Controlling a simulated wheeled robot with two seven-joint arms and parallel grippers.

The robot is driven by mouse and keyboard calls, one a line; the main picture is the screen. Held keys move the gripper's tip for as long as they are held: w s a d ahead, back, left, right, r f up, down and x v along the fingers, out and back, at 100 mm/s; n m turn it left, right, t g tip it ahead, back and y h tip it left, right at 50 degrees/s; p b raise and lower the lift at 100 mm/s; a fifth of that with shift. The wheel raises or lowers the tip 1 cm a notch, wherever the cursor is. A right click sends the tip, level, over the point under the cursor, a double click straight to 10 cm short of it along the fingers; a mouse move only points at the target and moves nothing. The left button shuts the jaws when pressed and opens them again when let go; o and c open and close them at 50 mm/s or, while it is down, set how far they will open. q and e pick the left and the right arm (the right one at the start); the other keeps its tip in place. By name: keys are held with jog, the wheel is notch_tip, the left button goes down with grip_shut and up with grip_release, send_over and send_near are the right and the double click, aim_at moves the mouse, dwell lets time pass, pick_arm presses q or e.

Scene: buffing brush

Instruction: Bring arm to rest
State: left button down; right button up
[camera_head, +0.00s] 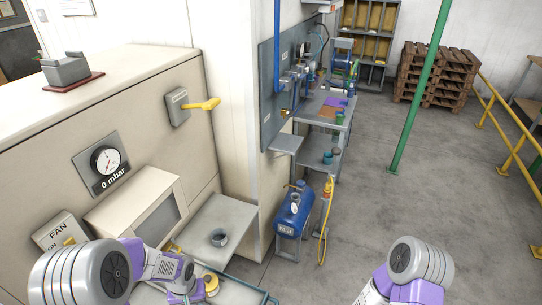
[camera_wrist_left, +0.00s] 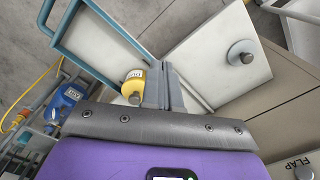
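My left arm comes in at the bottom left of the head view, and its gripper lies low over a blue-railed tray (camera_head: 268,298). In the left wrist view the grey fingers of my left gripper (camera_wrist_left: 164,84) are close together, with nothing visible between them. A yellow cylinder (camera_wrist_left: 133,80) with a grey end is right beside the fingers; I cannot tell whether it touches them. It also shows in the head view (camera_head: 211,284). Of my right arm only rounded links show at the bottom right of the head view; its gripper is out of frame.
A grey round part (camera_head: 219,238) sits on a light shelf (camera_head: 232,212) beside the beige machine (camera_head: 140,85). A blue tank (camera_head: 293,212) stands to the right of the shelf. A green post (camera_head: 418,90) rises from the mostly clear floor. Pallets (camera_head: 435,75) are stacked behind.

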pick_arm(q)
jog(key=s+d+f+h, duration=0.4)
jog(key=s+d+f, duration=0.8)
jog(key=d+f, duration=0.1)
jog(key=shift+f+t, duration=0.3)
jog(key=shift+f, duration=0.35)
